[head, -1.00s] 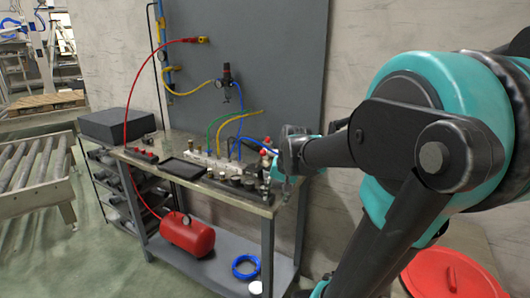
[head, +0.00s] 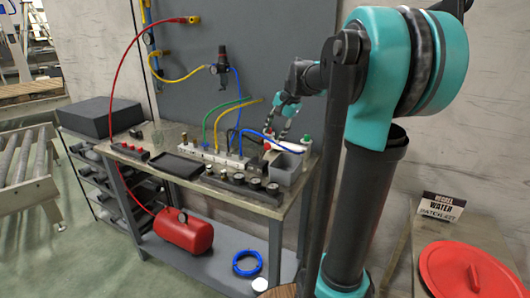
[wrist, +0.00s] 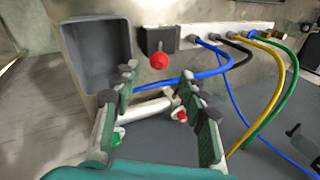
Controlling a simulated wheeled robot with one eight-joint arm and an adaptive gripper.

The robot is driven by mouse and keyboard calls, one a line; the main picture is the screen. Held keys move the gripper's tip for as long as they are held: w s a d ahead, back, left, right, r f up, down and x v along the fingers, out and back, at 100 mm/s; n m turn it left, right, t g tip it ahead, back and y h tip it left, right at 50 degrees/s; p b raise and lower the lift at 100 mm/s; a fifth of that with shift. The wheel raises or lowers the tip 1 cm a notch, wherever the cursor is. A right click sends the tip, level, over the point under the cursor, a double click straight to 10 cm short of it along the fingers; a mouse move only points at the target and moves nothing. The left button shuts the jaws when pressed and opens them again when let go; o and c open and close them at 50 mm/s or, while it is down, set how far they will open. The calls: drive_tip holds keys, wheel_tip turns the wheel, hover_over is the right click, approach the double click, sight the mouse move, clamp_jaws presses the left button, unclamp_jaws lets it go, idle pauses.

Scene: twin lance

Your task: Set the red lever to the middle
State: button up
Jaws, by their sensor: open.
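A red ball-topped lever (wrist: 159,61) stands on a dark block beside the grey bin in the wrist view. In the head view a small red spot (head: 267,145) shows below my gripper, partly hidden by the fingers. My gripper (wrist: 158,88) is open and empty, its two fingers spread with the red ball just beyond the gap between their tips. In the head view my gripper (head: 277,131) points down over the right part of the workbench (head: 225,190). I cannot tell how far the lever is tilted. A second, smaller red knob (wrist: 181,115) shows between the fingers on a pale fitting.
A grey open bin (head: 286,168) stands at the bench's right end. A pale manifold (head: 210,154) with blue, yellow and green hoses lies along the back. Several dark round knobs (head: 254,183) line the front. A red-lidded barrel (head: 465,280) is at lower right.

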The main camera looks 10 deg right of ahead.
sight(267, 147)
drive_tip(key=x, duration=1)
drive_tip(key=shift+f, duration=0.15)
drive_tip(key=shift+c, duration=0.5)
clamp_jaws()
